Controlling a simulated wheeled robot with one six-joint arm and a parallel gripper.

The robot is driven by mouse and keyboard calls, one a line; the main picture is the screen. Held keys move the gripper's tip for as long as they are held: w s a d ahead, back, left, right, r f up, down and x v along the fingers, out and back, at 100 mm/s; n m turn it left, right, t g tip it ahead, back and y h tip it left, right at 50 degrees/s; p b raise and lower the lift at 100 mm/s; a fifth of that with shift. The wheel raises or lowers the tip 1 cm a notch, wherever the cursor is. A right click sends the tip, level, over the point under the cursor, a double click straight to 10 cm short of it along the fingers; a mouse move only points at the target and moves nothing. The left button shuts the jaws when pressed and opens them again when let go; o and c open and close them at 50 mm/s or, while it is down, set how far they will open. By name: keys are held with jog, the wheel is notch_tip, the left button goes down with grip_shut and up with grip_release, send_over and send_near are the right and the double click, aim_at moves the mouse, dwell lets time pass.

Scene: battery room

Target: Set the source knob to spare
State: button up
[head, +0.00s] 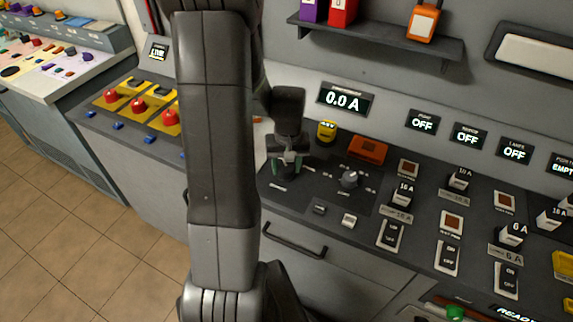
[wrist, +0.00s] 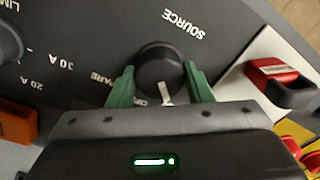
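The source knob (wrist: 160,66) is round and black, on the dark panel under the printed word SOURCE. Its white pointer mark (wrist: 166,92) faces down in the wrist view, toward my gripper's body. In the head view my gripper (head: 286,164) is down at the panel and hides the knob.
A grey limit knob (head: 350,179) and an orange block (head: 368,149) stand right of my gripper. A yellow item (head: 327,130) stands behind. A red switch (wrist: 280,75) is at right in the wrist view. The display (head: 343,99) reads 0.0 A.

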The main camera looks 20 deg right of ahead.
aim_at(287, 168)
jog(key=shift+m, duration=0.4)
jog(key=m+b, duration=0.1)
jog(key=m, duration=0.2)
jog(key=shift+m, duration=0.4)
jog(key=m+b, duration=0.1)
jog(key=m, duration=0.8)
jog(key=shift+b, duration=0.4)
jog(key=m, duration=0.4)
jog(key=shift+b, duration=0.3)
jog(key=shift+m+h, duration=0.3)
jog(key=o, duration=1)
notch_tip(287, 168, up, 14)
jog(key=shift+s, duration=0.25)
